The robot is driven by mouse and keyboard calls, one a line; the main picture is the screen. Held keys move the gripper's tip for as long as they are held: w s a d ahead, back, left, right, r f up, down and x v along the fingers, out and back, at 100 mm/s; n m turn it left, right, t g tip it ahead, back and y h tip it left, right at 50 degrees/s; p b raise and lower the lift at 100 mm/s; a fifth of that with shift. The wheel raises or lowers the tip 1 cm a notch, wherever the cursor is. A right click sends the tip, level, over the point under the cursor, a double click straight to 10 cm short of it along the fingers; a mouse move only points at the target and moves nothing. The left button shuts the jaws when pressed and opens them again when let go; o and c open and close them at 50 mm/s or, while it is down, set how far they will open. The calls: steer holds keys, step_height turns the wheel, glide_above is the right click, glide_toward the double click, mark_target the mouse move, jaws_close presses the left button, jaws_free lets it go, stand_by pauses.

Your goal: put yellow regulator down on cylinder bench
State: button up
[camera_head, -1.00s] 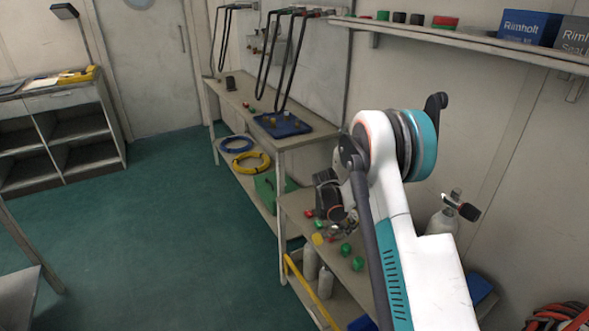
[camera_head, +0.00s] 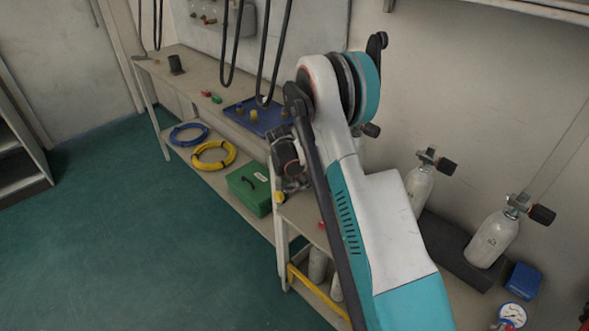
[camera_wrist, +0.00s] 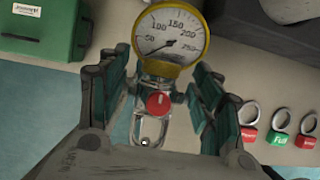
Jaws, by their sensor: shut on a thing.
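My gripper (camera_head: 286,190) is shut on the yellow regulator (camera_head: 279,197). In the wrist view, the regulator (camera_wrist: 170,62) shows a round white dial in a yellow rim and a red knob below it, between the fingers of my gripper (camera_wrist: 162,85). In the head view it is small and partly hidden by my wrist. The cylinder bench (camera_head: 304,218) has a beige top, largely behind my arm. The regulator appears near its left end; I cannot tell how high above it. The bench top also shows in the wrist view (camera_wrist: 262,82).
Two grey-white cylinders (camera_head: 494,238) (camera_head: 419,188) lean by a dark block at right, near a blue box (camera_head: 523,280) and a gauge (camera_head: 511,315). Ringed red and green tags (camera_wrist: 280,139) lie right of my gripper. A green case (camera_head: 249,188) sits on the neighbouring bench's lower shelf.

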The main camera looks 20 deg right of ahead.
steer(key=shift+s+d, duration=0.25)
steer(key=shift+s, duration=0.05)
steer(key=shift+s+d, duration=0.25)
steer(key=shift+s, duration=0.5)
steer(key=shift+s+d, duration=0.3)
steer(key=shift+s, duration=0.5)
steer(key=shift+s+d, duration=0.25)
steer(key=shift+s, duration=0.5)
steer(key=shift+s, duration=0.25)
steer(key=shift+d+f, duration=0.1)
steer(key=shift+f, duration=1.75)
steer(key=o, duration=1.6)
steer(key=v, duration=1.2)
steer(key=shift+s, duration=0.15)
